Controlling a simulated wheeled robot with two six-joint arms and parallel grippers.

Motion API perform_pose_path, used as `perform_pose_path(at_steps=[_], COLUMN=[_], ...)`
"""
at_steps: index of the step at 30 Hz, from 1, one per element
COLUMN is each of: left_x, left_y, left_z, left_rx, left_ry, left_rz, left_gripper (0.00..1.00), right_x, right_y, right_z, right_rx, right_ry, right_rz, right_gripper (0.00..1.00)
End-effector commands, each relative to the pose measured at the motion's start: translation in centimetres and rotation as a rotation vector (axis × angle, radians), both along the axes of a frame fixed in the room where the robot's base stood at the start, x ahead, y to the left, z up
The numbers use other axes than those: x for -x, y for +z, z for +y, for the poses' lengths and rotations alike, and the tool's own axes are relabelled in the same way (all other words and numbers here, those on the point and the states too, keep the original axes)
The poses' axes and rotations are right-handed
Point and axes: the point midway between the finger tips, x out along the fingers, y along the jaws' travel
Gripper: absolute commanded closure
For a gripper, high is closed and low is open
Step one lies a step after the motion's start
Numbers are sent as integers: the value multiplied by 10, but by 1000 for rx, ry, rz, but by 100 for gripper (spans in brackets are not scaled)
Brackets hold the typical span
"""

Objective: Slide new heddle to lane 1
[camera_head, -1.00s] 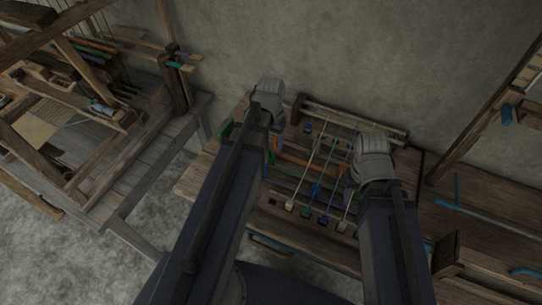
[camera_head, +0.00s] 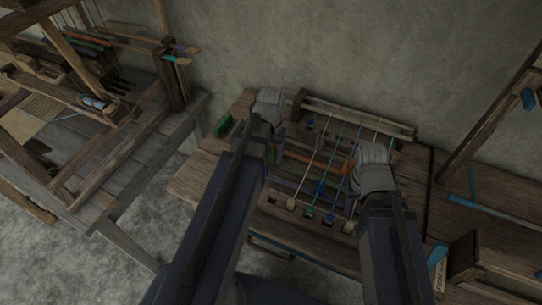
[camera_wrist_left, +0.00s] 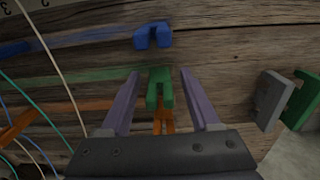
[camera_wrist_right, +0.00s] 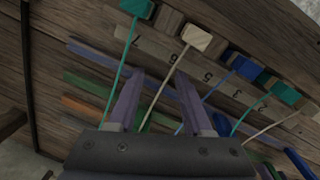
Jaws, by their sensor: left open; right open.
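A wooden board (camera_head: 284,204) carries coloured bars and several threads tied to small square pegs. I cannot tell which part is the new heddle. My left gripper (camera_wrist_left: 158,88) is open, with a green forked piece (camera_wrist_left: 160,88) between its fingers, apparently not gripped. A blue forked piece (camera_wrist_left: 153,36) lies above it in the left wrist view, and an orange one (camera_wrist_left: 164,122) lies below. My right gripper (camera_wrist_right: 158,82) is open above the threads and bars. Lane numbers (camera_wrist_right: 174,56) are marked beside the pegs in the right wrist view.
A grey block (camera_wrist_left: 268,98) and a green block (camera_wrist_left: 301,100) stand to the right in the left wrist view. A larger wooden loom (camera_head: 110,110) stands at the left. A wooden box (camera_head: 463,262) and blue strips (camera_head: 478,215) lie at the right.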

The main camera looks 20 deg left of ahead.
Motion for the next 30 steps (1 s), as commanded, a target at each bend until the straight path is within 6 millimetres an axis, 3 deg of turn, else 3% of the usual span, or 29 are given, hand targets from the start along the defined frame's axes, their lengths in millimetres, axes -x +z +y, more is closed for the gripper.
perform_pose_path(at_steps=[3,20,30], left_x=[0,0,0], left_y=[1,1,1], left_z=[0,0,0], left_rx=[0,0,0], left_ry=[0,0,0], left_rz=[0,0,0], left_gripper=[38,100,100], right_x=[0,0,0], right_y=[1,1,1], right_z=[0,0,0], right_rx=[0,0,0], right_ry=[0,0,0], right_rz=[0,0,0], right_gripper=[50,50,50])
